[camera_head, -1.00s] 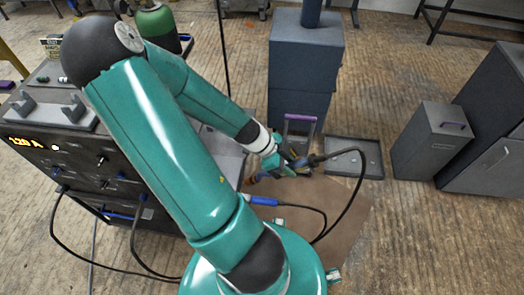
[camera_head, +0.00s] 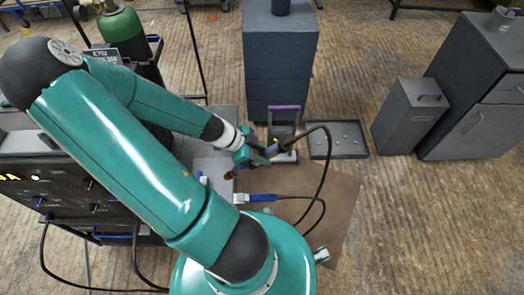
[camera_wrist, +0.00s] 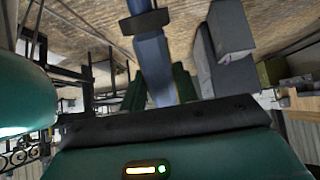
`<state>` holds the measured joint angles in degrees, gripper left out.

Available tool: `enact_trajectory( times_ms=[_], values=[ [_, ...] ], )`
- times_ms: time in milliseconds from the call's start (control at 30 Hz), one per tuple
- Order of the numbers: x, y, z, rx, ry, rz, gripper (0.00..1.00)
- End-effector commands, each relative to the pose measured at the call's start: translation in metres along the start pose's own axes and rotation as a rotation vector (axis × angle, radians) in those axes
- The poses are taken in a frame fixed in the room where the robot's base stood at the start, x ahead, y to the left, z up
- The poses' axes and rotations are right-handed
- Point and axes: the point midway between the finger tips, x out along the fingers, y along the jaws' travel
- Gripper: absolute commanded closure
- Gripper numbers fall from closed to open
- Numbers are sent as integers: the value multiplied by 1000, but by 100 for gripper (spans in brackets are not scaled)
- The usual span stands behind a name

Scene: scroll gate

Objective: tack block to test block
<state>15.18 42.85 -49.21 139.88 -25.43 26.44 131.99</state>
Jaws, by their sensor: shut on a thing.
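My gripper (camera_head: 255,156) is at the end of my teal arm, near the right edge of a light grey work surface (camera_head: 215,168). It is shut on what looks like a welding torch (camera_head: 272,151), with a yellow mark and a thick black cable looping off to the right. An orange-brown tip (camera_head: 230,174) points down and left over the surface's edge. I cannot make out the tack block or test block. A small pale piece (camera_head: 203,180) lies on the surface; I cannot tell what it is.
A blue-handled tool (camera_head: 260,198) with a cable lies close below my gripper. A purple-handled stand (camera_head: 283,122) and a flat grey tray (camera_head: 338,140) are behind. A tall blue-grey cabinet (camera_head: 280,60), a grey bin (camera_head: 410,115) and a dark power unit (camera_head: 70,185) surround it.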

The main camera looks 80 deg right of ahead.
Motion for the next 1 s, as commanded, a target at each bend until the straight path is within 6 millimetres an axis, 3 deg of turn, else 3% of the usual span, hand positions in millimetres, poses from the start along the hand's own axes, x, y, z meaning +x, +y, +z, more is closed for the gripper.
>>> enact_trajectory(
  times_ms=[500,933,967,1000],
  values=[
    [0,-2,50,0,1,1,97],
    [-2,-2,60,1,0,1,97],
    [-2,-2,60,1,0,1,71],
    [-2,-2,60,1,0,1,79]
  ],
)
